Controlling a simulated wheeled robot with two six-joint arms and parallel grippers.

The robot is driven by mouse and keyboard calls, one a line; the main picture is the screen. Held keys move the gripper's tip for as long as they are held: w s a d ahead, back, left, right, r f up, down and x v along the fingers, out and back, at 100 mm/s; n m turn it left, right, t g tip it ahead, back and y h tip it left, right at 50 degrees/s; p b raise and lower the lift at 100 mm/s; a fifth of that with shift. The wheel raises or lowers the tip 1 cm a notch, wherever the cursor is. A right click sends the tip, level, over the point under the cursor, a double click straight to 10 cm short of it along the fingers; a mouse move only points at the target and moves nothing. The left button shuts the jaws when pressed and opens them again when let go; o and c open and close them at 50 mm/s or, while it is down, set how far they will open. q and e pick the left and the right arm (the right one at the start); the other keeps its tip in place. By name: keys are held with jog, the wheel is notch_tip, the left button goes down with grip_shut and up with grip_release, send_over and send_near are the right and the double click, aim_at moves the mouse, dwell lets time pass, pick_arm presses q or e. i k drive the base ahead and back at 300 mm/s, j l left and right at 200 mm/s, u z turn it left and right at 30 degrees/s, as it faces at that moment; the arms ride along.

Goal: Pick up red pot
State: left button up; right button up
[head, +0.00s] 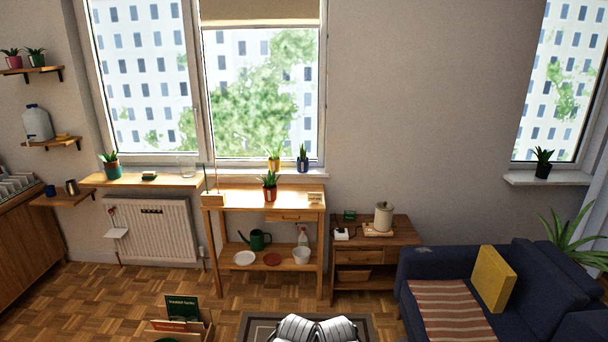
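A red pot (270,194) with a spiky green plant stands upright on the top of a light wooden potting bench (240,198) below the window. A smaller pinkish-red pot (14,62) with a plant stands on the high wall shelf at the far left. Neither of my grippers can be made out; only grey-white parts, probably my own, show at the bottom middle, well away from both pots.
A yellow pot (274,165) and a blue pot (303,164) stand on the sill behind the bench. A small sign (315,198) is on the bench's right end. A wooden cabinet (366,282) and a blue sofa (420,264) stand to the right. Parquet floor (90,290) is open at left.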

aim_at(269, 187)
jog(key=i+l+u, duration=0.15)
jog(key=i+u, duration=0.15)
jog(key=i, duration=1.55)
jog(key=i+j+z, duration=0.1)
jog(key=i+j, duration=0.2)
jog(key=i, duration=0.25)
jog(key=i+j, duration=0.35)
jog(key=i, duration=0.2)
jog(key=i+j+z, duration=0.15)
jog(key=i+j, duration=0.2)
jog(key=i, duration=0.2)
